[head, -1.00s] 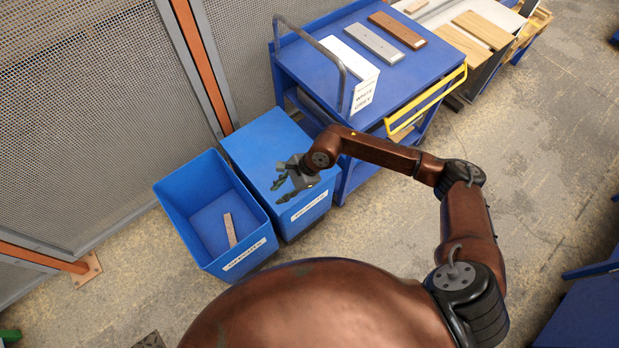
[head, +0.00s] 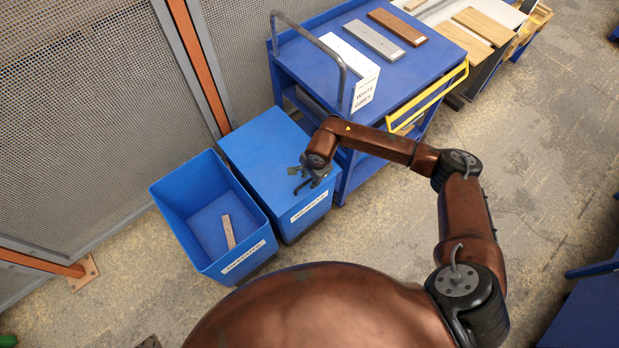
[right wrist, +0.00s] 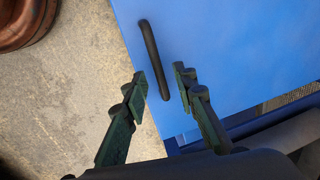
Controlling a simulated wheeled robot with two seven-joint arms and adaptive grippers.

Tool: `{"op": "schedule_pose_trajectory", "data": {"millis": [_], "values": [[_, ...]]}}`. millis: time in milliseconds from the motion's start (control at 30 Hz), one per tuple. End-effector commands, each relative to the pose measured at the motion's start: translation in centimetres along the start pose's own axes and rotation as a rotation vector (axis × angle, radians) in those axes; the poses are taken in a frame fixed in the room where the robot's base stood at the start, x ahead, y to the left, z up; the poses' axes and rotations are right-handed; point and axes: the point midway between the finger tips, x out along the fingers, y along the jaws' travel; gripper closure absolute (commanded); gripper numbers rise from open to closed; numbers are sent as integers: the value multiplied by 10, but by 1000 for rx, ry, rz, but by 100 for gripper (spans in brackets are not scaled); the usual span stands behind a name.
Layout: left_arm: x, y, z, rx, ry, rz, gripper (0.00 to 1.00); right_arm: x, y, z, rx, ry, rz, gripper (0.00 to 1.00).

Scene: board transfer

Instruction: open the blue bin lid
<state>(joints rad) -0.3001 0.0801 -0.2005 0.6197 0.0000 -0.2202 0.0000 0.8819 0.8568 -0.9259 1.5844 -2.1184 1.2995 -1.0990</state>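The blue bin with its lid shut (head: 262,142) stands beside an open blue bin, and it bears a white label on its front. My right gripper (head: 304,184) is over the lid's front right part. In the right wrist view, the blue lid (right wrist: 235,50) fills the upper right and bears a dark bar handle (right wrist: 151,55). My right gripper (right wrist: 162,82) is open, its two fingers apart on either side of the line of the handle's lower end. I cannot tell whether the fingers touch it. My left gripper is in neither current view.
The open blue bin (head: 164,191) to the left holds one board (head: 228,231). A blue cart (head: 340,87) with several boards and a yellow bar (head: 430,96) stands behind and to the right. A mesh fence (head: 80,110) runs along the left.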

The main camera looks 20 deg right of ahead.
Motion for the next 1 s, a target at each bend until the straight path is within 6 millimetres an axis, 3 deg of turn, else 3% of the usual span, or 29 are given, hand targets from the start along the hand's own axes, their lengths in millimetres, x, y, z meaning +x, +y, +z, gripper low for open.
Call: {"op": "schedule_pose_trajectory", "data": {"millis": [200,600,1000], "values": [[0,0,0,0,0,0,100,0,0,0,0,0,-1,74],[0,0,0,-1,1,0,100,0,0,0,0,-1,-1,100],[0,0,0,-1,1,0,100,0,0,0,1,-1,-1,100]]}}
